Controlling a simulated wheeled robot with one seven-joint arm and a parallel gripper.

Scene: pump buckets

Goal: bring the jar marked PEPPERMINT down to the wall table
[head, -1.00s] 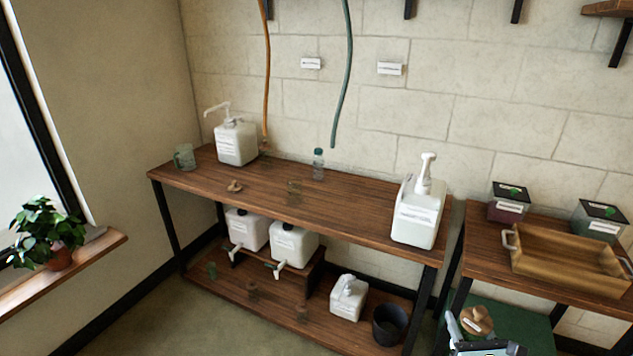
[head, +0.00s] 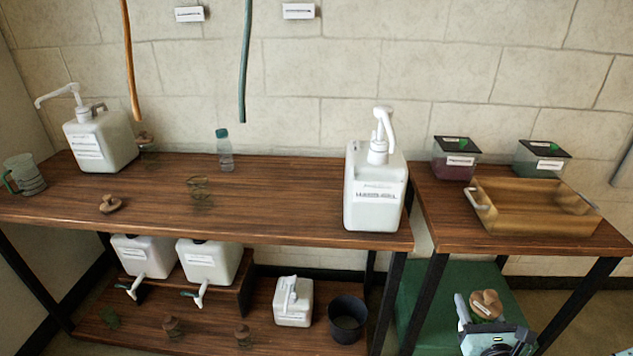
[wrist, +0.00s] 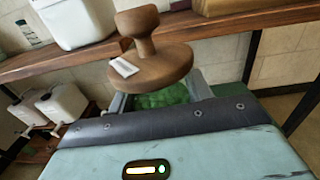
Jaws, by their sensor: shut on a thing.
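My gripper (head: 486,316) is low at the right in the head view, in front of the right-hand table. It is shut on a jar with a round, knobbed wooden lid (head: 487,301). In the wrist view the jar's lid (wrist: 150,62) shows large, with green contents (wrist: 163,97) below it between the fingers. A small white label lies on the lid, but its writing is too small to read. The right-hand wooden table (head: 440,222) stands against the wall beside the longer wooden bench (head: 270,215). I cannot tell which is the wall table.
A wooden tray (head: 535,222) and two dark-lidded containers (head: 456,160) (head: 541,158) occupy the right-hand table. A large white pump bucket (head: 375,205) stands at the bench's right end. The bench's middle is mostly clear. A green box (head: 410,300) sits under the right-hand table.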

